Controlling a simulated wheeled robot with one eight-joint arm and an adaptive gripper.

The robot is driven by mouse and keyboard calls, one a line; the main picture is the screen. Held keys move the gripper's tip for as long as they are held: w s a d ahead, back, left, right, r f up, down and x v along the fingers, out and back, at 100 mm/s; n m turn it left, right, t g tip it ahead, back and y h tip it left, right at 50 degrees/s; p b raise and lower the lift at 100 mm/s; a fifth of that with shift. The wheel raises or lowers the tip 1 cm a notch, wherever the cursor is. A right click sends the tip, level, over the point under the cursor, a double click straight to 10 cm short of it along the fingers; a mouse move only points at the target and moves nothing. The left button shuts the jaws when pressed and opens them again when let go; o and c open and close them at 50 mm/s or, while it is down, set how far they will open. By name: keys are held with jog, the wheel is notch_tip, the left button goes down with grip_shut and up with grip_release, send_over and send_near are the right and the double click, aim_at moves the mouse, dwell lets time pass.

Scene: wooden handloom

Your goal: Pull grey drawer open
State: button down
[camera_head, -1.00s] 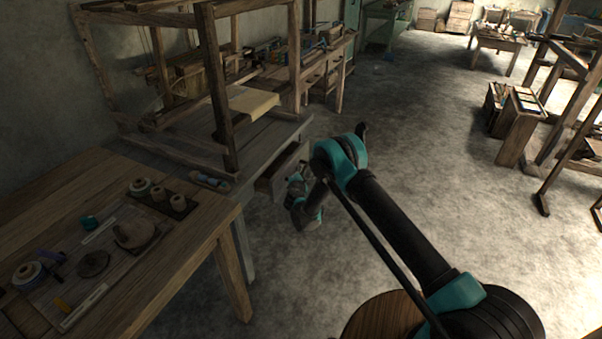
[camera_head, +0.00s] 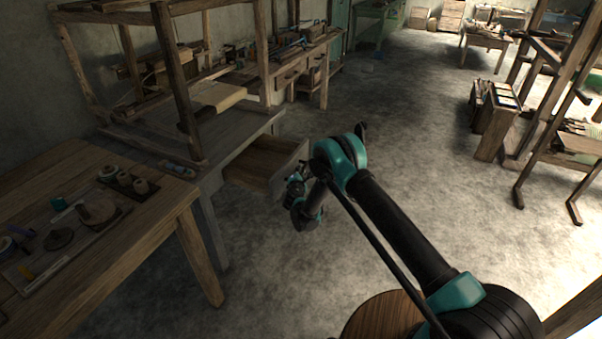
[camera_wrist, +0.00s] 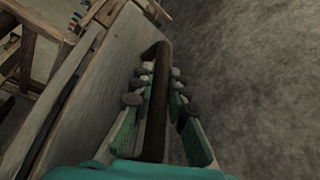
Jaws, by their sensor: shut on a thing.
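The grey drawer (camera_head: 262,165) stands pulled well out from under the grey table (camera_head: 233,140) that bears the wooden loom frame. Its open inside shows in the head view and looks empty. My gripper (camera_head: 296,178) is at the drawer's front face. In the wrist view my gripper (camera_wrist: 155,95) has its fingers on both sides of a dark bar handle (camera_wrist: 157,110) and is shut on it. The drawer's front panel (camera_wrist: 105,85) lies just to the left of the fingers. The far end of the handle bends towards the panel.
A wooden table (camera_head: 90,270) with spools and small tools stands at the near left. A wooden rack (camera_head: 497,120) and another loom frame (camera_head: 545,150) stand at the right. The floor (camera_head: 400,150) between is clear.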

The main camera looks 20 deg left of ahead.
jog(key=c, duration=1.5)
grip_release()
jog(key=shift+s, duration=0.1)
jog(key=v, duration=0.7)
jog(key=shift+s, duration=0.2)
